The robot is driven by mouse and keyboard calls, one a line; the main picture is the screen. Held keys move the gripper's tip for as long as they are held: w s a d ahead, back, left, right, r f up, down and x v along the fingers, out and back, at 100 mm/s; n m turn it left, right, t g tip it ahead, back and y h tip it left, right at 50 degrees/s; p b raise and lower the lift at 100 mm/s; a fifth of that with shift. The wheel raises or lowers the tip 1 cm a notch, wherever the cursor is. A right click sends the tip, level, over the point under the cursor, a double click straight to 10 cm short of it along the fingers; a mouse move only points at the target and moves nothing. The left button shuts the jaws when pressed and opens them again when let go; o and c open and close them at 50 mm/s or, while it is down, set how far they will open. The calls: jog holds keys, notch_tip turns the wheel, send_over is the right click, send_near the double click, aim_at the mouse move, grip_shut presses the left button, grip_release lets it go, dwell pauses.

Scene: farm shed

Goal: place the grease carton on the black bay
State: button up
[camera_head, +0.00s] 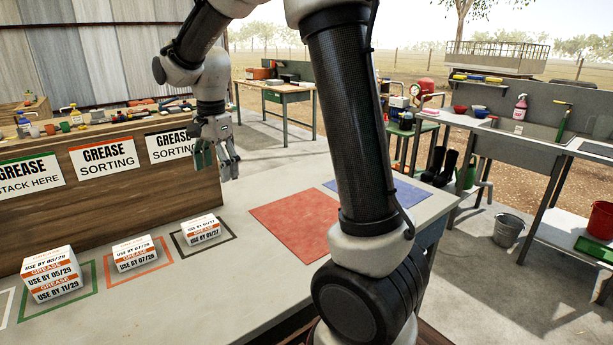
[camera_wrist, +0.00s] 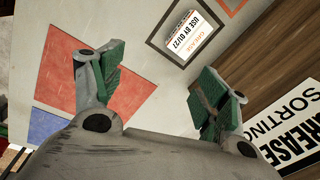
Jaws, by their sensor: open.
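A white grease carton (camera_head: 201,230) with an orange band sits flat inside the black-outlined bay (camera_head: 228,236) on the bench. In the wrist view the carton (camera_wrist: 190,36) lies within the black outline (camera_wrist: 152,41), beyond my fingers, and its label seems to read USE BY 01/27. My gripper (camera_head: 217,163) is open and empty, in the air above and behind the black bay. In the wrist view its green-padded fingers (camera_wrist: 160,88) stand wide apart with nothing between them. One carton (camera_head: 136,253) sits in the orange bay, and two look stacked (camera_head: 54,275) in the green bay.
A red mat (camera_head: 300,222) and a blue mat (camera_head: 395,191) lie bare on the bench to the right. A wooden panel with GREASE SORTING signs (camera_head: 108,158) rises behind the bays, with tools on top. A partly visible white-outlined bay (camera_head: 8,308) is at far left.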

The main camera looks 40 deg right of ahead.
jog(key=s+d+r+n+t, duration=0.1)
jog(key=s+d+r+n, duration=0.2)
jog(key=s, duration=0.4)
jog(key=s+d+r+n+t, duration=0.1)
jog(key=s+d+r+n, duration=0.3)
jog(key=s, duration=0.3)
jog(key=s+d+f+n+t, duration=0.1)
jog(key=s+n, duration=0.5)
jog(key=s, duration=0.7)
jog(key=shift+s+d+f+n, duration=0.25)
jog(key=shift+d+f+n, duration=0.25)
jog(key=shift+d, duration=0.45)
